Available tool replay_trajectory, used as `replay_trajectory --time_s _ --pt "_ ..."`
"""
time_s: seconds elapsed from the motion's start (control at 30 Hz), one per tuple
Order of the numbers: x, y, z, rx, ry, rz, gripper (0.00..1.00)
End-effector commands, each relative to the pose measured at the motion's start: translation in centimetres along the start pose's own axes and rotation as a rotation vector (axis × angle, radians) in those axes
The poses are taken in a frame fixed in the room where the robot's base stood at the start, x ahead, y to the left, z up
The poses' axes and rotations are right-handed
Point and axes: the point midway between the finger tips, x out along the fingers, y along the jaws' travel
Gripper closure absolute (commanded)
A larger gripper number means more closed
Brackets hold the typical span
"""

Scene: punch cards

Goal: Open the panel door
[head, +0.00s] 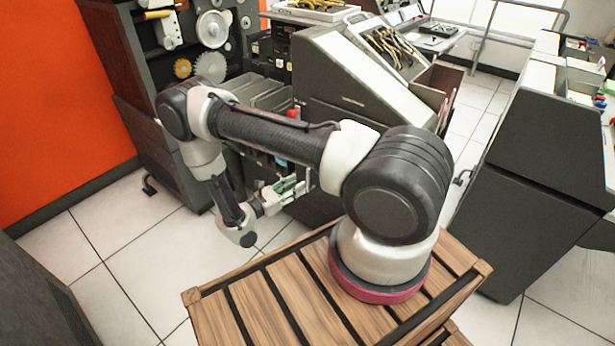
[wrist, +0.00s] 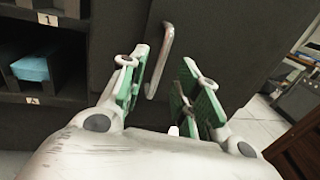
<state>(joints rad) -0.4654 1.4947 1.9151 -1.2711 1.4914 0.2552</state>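The panel door (wrist: 235,40) is a dark grey flat face filling the middle and right of the wrist view. A pale metal bar handle (wrist: 166,48) stands out from it, slightly tilted. My gripper (wrist: 162,75) is open, its green-padded fingers on either side of the handle's lower part. No clear contact shows, and how deep the handle sits between the fingers is hard to tell. In the head view my gripper (head: 287,188) is low in front of the dark machine; my arm hides the handle and much of the panel there.
Left of the door, open shelf slots with number labels hold a blue block (wrist: 30,68). A brown panel (wrist: 300,150) stands at lower right.

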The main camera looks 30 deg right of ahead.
Motion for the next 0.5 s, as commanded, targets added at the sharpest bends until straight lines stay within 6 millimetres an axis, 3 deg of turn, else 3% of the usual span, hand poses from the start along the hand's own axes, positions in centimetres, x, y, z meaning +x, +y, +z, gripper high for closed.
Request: replay_trajectory --time_s 0.3,0.5 --pt "5.2 -0.2 0.0 -0.001 0.000 -0.006 0.68" --pt "6.2 -0.1 0.0 -0.001 0.001 -0.004 0.68"
